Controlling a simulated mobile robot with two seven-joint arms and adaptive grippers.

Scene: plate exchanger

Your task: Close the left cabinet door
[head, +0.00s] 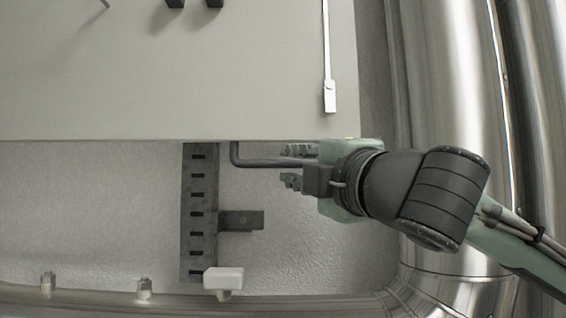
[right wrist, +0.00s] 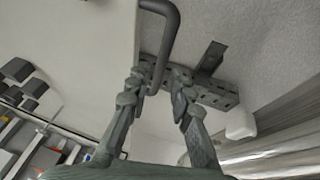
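A large flat light grey panel (head: 180,75), apparently part of the cabinet, fills the top of the head view. I cannot tell for sure which part is the left door. A dark bent bar (head: 262,162), shaped like a handle, shows just below the panel's lower edge. It also shows in the right wrist view (right wrist: 172,30). My right gripper (head: 294,166) comes in from the right with its fingers apart. The bar runs in between the fingers, with no clear grip on it; the fingers also show in the right wrist view (right wrist: 159,75). My left gripper is not in view.
A dark slotted rail (head: 200,225) with a side bracket (head: 241,220) is on the pale wall below the panel. A white block (head: 223,279) sits at its lower end. Large shiny metal pipes (head: 445,85) stand close on the right.

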